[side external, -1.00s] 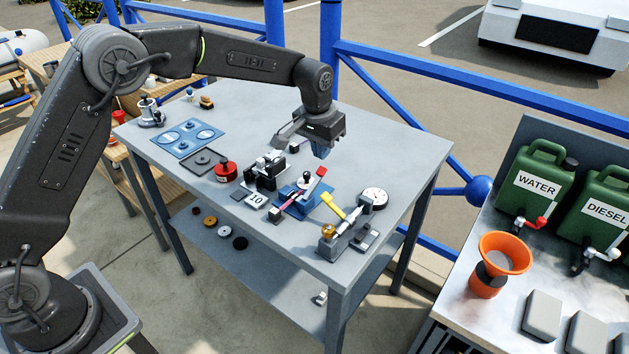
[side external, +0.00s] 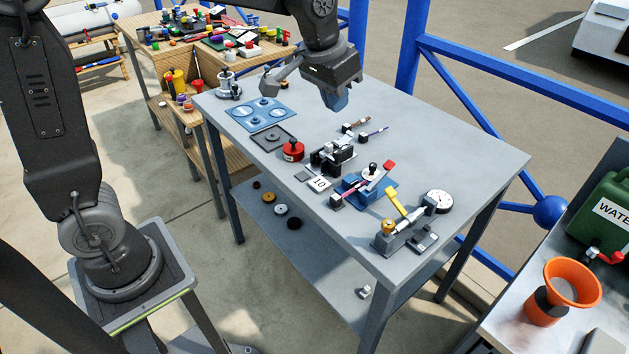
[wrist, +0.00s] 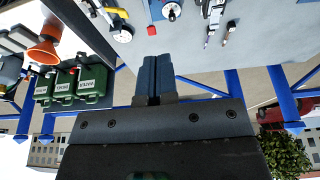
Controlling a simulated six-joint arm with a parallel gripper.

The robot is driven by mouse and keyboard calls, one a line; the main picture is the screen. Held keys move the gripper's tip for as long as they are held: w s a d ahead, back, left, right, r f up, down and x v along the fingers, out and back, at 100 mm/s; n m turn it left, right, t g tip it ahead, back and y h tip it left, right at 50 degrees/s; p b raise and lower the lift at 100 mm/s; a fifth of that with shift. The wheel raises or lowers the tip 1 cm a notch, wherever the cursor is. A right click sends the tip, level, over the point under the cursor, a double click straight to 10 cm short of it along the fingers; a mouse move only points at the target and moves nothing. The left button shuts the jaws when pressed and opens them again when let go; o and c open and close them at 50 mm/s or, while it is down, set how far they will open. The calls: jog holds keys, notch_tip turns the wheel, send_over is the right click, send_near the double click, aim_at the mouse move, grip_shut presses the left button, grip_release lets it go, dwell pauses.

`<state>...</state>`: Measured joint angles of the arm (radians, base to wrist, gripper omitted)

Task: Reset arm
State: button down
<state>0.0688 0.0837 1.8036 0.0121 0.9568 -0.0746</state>
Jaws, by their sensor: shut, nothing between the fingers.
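My gripper (side external: 338,104) is in the upper middle of the side external view, above the far part of the grey table (side external: 455,150). Its blue fingers point down and hold nothing. In the wrist view the two blue fingers of my gripper (wrist: 151,75) lie side by side, closed together. The wrist view looks out past the table edge, with the scene upside down.
On the table are a blue plate (side external: 263,114), a red weight (side external: 293,150), a black clamp fixture (side external: 332,153), a red-handled blue clamp (side external: 370,188), a yellow-levered fixture (side external: 399,235) and a dial gauge (side external: 438,201). A blue railing (side external: 480,112) runs behind. An orange funnel (side external: 570,285) stands right.

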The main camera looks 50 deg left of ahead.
jog(key=s+a+t, duration=0.2)
jog(key=s, duration=1.9)
jog(key=shift+a+f, duration=0.35)
